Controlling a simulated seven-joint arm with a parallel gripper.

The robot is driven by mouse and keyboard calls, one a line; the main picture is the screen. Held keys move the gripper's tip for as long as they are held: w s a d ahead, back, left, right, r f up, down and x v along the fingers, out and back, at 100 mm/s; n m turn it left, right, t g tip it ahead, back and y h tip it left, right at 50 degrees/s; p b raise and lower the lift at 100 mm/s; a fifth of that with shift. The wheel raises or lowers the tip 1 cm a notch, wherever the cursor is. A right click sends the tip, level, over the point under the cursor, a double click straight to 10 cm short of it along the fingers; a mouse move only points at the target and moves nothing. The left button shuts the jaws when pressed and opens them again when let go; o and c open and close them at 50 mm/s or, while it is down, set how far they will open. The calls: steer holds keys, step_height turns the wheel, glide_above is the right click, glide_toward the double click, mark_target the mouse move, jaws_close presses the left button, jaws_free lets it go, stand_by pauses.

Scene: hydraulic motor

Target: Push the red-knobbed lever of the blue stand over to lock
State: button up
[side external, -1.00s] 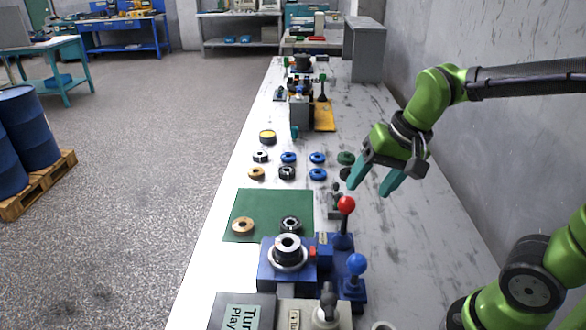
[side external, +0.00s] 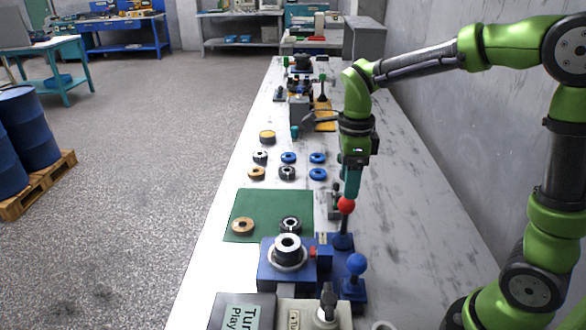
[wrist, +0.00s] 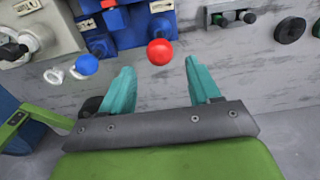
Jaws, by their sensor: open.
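The blue stand (side external: 264,278) sits near the front of the bench with a metal cylinder on top. Its red-knobbed lever (side external: 345,207) stands upright at the stand's right side; a blue-knobbed lever (side external: 355,264) is nearer the camera. My gripper (side external: 351,190) points down just behind the red knob in the side view; whether it touches cannot be told there. In the wrist view my teal fingers (wrist: 160,82) are spread apart and empty. The red knob (wrist: 160,52) shows just beyond the fingertips, between their lines. The blue knob (wrist: 87,64) lies left of it.
A green mat (side external: 262,205) with two rings lies behind the stand. Several blue, black and tan rings lie further back. A grey box labelled "Turn/Play" (side external: 240,312) stands in front. The bench's right side (side external: 420,240) is mostly clear, beside a wall.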

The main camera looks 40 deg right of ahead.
mark_target(346, 204)
steer(key=shift+f, duration=3.75)
steer(key=c, duration=0.7)
